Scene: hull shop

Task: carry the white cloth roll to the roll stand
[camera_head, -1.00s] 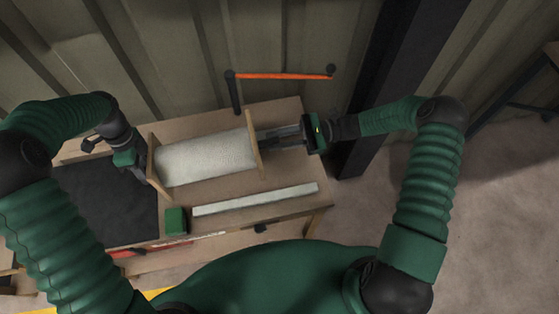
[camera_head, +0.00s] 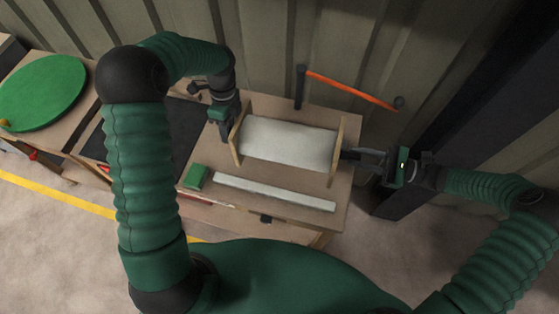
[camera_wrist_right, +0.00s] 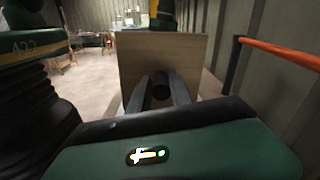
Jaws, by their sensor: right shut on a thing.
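The white cloth roll (camera_head: 288,143) lies between two wooden end plates, over the right part of the wooden table. My right gripper (camera_head: 352,155) is shut on the dark core end that sticks out of the roll's right plate. In the right wrist view its two fingers lie either side of that core (camera_wrist_right: 161,84), in front of the square plate (camera_wrist_right: 190,58). My left gripper (camera_head: 224,132) is at the roll's left plate; its fingertips are largely hidden. I cannot tell whether the roll touches the table. I cannot clearly make out the roll stand.
On the wooden table (camera_head: 300,220) lie a long white bar (camera_head: 273,192), a green block (camera_head: 196,176) and a black mat (camera_head: 179,128). A green disc (camera_head: 42,93) is at far left. An orange bar (camera_head: 350,89) stands behind the roll. A dark post (camera_head: 455,110) rises at right.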

